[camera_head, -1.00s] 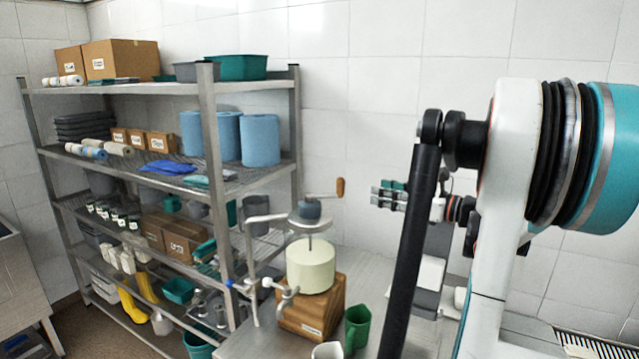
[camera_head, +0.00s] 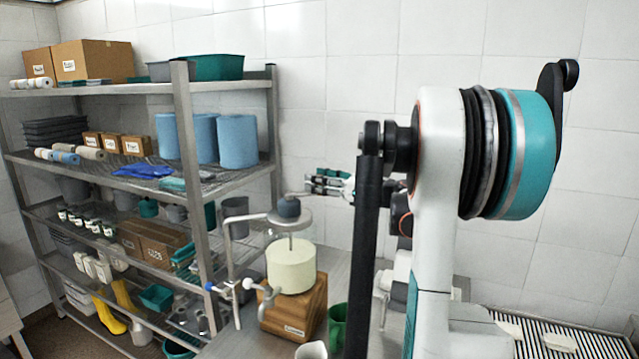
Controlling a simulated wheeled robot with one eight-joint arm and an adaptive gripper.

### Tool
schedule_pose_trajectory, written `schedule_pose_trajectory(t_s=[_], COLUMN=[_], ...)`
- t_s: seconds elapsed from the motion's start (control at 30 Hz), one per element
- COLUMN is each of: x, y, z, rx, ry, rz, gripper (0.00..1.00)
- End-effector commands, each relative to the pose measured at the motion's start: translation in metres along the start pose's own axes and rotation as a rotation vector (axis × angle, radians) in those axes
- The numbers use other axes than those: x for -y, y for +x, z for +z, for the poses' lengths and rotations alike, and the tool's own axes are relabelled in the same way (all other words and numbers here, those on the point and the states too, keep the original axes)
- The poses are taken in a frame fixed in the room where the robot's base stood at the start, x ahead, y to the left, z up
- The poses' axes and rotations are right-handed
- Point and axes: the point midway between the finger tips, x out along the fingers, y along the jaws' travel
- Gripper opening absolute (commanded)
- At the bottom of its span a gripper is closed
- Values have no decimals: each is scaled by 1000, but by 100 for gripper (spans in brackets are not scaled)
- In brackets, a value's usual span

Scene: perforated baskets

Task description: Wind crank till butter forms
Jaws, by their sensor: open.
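The butter churn has a cream-coloured drum (camera_head: 291,266) on a wooden block (camera_head: 293,309), under a grey lid (camera_head: 289,214) with a dark hub. The crank arm (camera_head: 300,196) reaches right from the hub towards my gripper. The crank's wooden knob is not visible and seems hidden at the gripper. My gripper (camera_head: 314,183) is open, with its fingers pointing left, at the crank's outer end. I cannot tell whether the fingers are around the knob or touching it. Whether butter has formed inside the drum cannot be told.
A metal shelf rack (camera_head: 188,140) with boxes, rolls and bins stands left of the churn. A metal tap stand (camera_head: 233,290) is close beside the drum. A green jug (camera_head: 337,322) and a pale cup (camera_head: 311,350) are in front. A slatted drain surface (camera_head: 560,335) lies at right.

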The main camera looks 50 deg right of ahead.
Motion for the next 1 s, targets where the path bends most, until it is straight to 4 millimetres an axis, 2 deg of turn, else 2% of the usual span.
schedule_pose_trajectory(t_s=[0.3,0.33,0.5,1.0], x=[0,0,0,5], y=[3,3,3,8], z=[0,0,0,0], rx=[0,0,0,0], ry=[0,0,0,0], rz=[0,0,0,73], gripper=[41,38,0,0])
